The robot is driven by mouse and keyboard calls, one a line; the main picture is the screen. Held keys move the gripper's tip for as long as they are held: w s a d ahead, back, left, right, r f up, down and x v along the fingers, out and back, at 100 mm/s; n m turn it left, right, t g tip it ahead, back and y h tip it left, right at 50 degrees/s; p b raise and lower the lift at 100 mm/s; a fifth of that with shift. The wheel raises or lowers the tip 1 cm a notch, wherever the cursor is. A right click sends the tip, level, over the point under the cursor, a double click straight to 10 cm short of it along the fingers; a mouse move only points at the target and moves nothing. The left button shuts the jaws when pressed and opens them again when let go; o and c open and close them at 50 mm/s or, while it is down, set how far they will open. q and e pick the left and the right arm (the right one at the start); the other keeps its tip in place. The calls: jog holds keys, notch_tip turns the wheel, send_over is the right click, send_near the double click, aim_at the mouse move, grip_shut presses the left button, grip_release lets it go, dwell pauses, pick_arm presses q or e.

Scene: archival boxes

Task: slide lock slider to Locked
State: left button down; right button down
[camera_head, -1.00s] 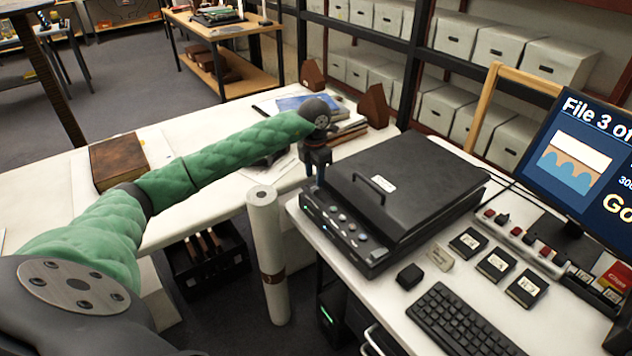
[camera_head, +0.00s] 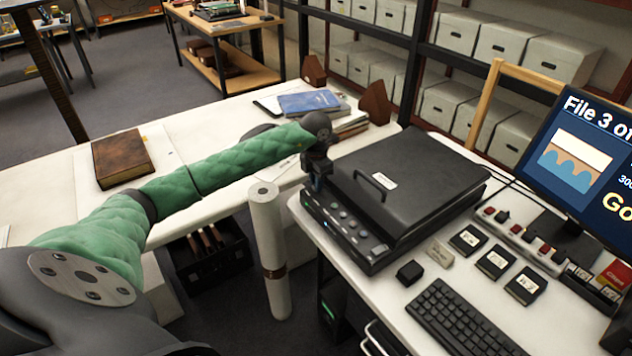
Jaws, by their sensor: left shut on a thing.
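My left gripper (camera_head: 316,186) points down at the left end of the black flatbed scanner (camera_head: 400,190), close to its back left corner. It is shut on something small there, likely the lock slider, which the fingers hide. The slider's markings cannot be read. The scanner's lid is down, with a handle (camera_head: 383,181) and a white label on it. Several round buttons (camera_head: 343,215) and a small light line its front panel. My right gripper is not in view.
A monitor (camera_head: 590,165) stands at the right, with a keyboard (camera_head: 462,318), small black cartridges (camera_head: 495,262) and a power strip (camera_head: 525,240) before it. A paper roll (camera_head: 267,235) stands left of the scanner desk. A brown book (camera_head: 122,158) lies on the white table.

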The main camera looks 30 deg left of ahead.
aim_at(325, 198)
pick_arm(q)
jog(key=d, duration=0.1)
jog(key=s+d, duration=0.1)
jog(key=d, duration=0.2)
jog(key=shift+s+b, duration=0.3)
jog(key=shift+s+d, duration=0.1)
jog(key=shift+d, duration=0.15)
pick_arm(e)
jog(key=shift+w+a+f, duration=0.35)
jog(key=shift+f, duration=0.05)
pick_arm(q)
jog(key=c, duration=1.3)
grip_release()
jog(key=shift+d, duration=0.1)
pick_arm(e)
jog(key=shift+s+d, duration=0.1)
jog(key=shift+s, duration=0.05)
pick_arm(q)
jog(key=shift+r, duration=0.1)
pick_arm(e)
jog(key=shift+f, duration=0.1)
